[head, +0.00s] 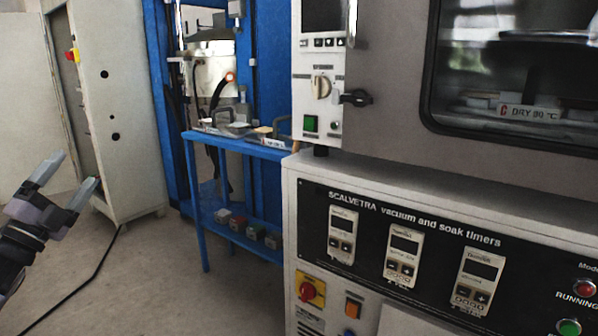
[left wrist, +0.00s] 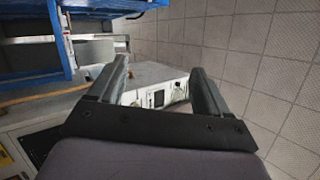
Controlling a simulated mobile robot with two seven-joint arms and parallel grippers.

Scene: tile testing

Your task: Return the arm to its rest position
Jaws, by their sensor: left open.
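My left gripper (head: 68,178) is at the left edge of the head view, raised in front of the pale cabinet. Its two fingers are spread apart with nothing between them. In the left wrist view the same gripper (left wrist: 160,82) shows both fingers open, with floor and a pale machine's panel seen beyond the gap. Most of my left arm is cut off by the picture's edge. My right gripper is in neither view.
A large machine (head: 240,215) with a timer panel (head: 420,255) and a windowed oven door (head: 395,75) fills the right. A blue bench (head: 240,146) stands behind it. A pale cabinet (head: 125,165) is at left, with a black cable (head: 85,280) on the floor. Open floor lies between.

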